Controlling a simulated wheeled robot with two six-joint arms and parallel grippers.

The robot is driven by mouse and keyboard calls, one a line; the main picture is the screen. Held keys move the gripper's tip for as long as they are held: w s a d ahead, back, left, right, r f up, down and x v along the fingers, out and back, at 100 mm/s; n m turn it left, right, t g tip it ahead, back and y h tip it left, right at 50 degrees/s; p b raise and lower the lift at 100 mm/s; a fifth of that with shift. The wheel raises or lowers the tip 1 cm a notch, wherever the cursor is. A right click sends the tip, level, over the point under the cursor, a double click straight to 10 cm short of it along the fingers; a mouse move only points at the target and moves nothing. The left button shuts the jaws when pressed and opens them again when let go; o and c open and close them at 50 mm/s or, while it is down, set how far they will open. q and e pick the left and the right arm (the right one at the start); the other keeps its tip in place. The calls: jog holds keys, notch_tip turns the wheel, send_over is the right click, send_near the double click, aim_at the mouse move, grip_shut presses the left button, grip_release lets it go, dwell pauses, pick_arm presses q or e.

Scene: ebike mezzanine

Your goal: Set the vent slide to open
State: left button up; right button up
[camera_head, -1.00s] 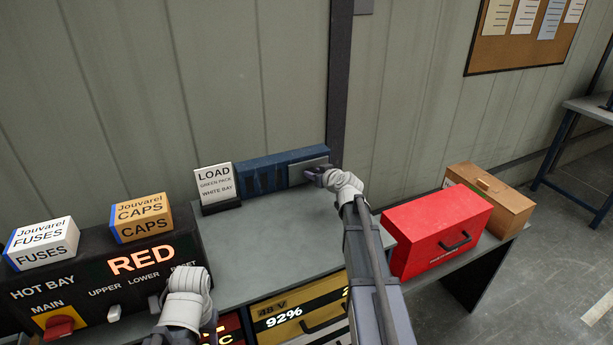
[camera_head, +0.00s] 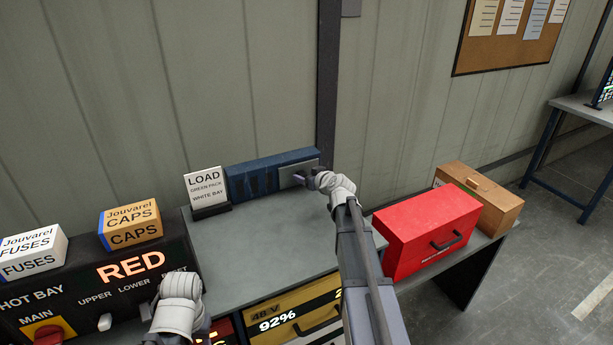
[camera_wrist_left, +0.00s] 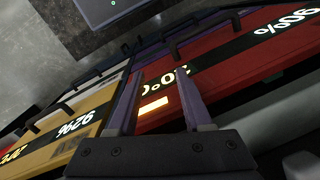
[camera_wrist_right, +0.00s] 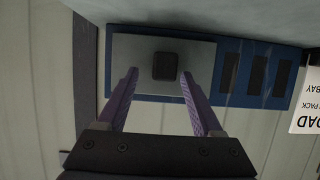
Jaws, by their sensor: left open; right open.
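The vent (camera_head: 250,178) is a long blue box against the wall at the back of the bench. Its grey slide plate (camera_head: 298,172) covers the right end, and dark slots show to its left. In the right wrist view the slide plate (camera_wrist_right: 127,58) has a dark square knob (camera_wrist_right: 166,66), and the uncovered slots (camera_wrist_right: 255,75) are on the right. My right gripper (camera_wrist_right: 159,76) is open, its fingertips on either side of the knob; contact cannot be told. My left gripper (camera_wrist_left: 156,74) is open and empty above the battery drawers.
A LOAD card (camera_head: 206,187) stands left of the vent. A red case (camera_head: 425,230) and a wooden box (camera_head: 480,195) sit to the right. The hot bay panel (camera_head: 75,285) carries CAPS (camera_head: 130,224) and FUSES (camera_head: 32,252) boxes. The grey bench top (camera_head: 265,245) is clear.

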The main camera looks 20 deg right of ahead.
jog(key=p+v, duration=0.2)
jog(key=v, duration=0.5)
jog(key=shift+s+p, duration=0.15)
jog(key=shift+p, duration=0.2)
jog(key=shift+r, duration=0.1)
